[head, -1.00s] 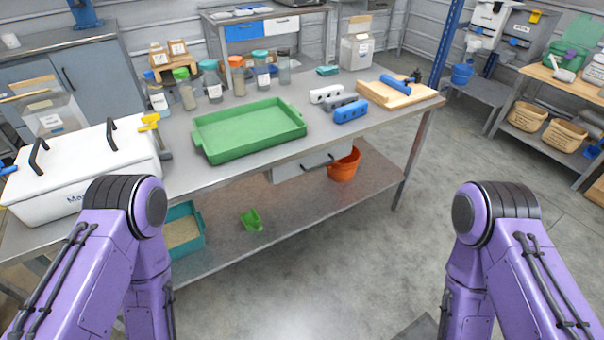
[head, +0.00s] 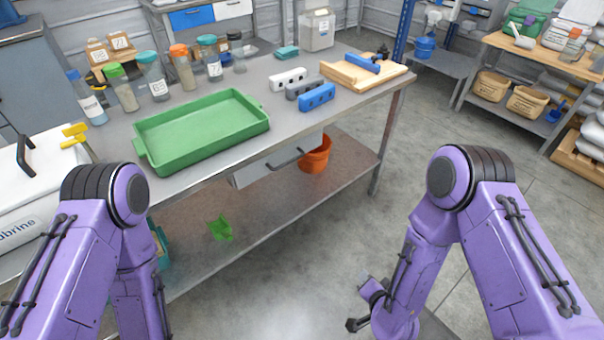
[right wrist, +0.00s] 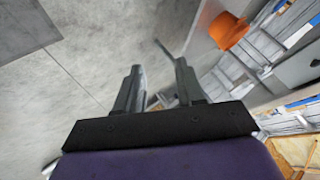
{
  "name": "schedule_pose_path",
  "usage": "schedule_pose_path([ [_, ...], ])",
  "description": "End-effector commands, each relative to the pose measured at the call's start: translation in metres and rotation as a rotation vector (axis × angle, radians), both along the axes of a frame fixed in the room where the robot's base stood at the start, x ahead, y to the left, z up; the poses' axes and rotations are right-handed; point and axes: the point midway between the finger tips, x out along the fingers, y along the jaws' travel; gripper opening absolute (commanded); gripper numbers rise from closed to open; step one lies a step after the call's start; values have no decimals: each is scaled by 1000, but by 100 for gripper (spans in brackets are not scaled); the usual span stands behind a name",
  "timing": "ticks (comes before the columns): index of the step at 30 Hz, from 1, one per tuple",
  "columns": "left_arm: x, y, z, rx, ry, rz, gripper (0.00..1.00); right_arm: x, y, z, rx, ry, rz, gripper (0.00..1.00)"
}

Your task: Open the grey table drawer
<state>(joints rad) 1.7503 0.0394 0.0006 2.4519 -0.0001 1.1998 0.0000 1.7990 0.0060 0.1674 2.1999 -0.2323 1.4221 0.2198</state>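The grey table drawer (head: 248,176) hangs under the front edge of the steel worktable (head: 235,150), between the green tray and the orange bucket. It looks shut, with a dark bar handle (head: 287,159) across its front. My right gripper (head: 358,304) is low in the head view, in front of the table and well apart from the handle. In the right wrist view its two fingers (right wrist: 158,70) stand apart with nothing visible between them. My left gripper is out of view; only its arm shows at the left.
A green tray (head: 203,133) and blue, grey and white blocks stand on the table. The floor (head: 290,270) between my arms is clear.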

Motion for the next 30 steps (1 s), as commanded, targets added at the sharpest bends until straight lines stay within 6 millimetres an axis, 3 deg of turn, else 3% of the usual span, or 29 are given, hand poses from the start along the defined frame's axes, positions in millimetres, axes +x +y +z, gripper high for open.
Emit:
schedule_pose_path([
  [1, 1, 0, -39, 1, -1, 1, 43, 54, 38, -14, 140, -167, -15, 38],
  [3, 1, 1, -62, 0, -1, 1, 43, 115, 86, 11, 363, -379, -36, 38],
  [6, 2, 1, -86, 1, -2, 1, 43, 174, 138, 61, 666, -617, -48, 38],
  [7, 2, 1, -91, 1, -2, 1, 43, 185, 149, 76, 742, -669, -49, 38],
  [9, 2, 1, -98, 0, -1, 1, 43, 202, 166, 105, 875, -754, -45, 38],
  [13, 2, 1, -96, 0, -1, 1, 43, 218, 177, 130, 963, -805, -40, 38],
  [24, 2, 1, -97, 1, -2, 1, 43, 291, 193, 143, 956, -800, -42, 38],
  [30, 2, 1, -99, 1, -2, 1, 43, 309, 198, 146, 954, -797, -41, 38],
])
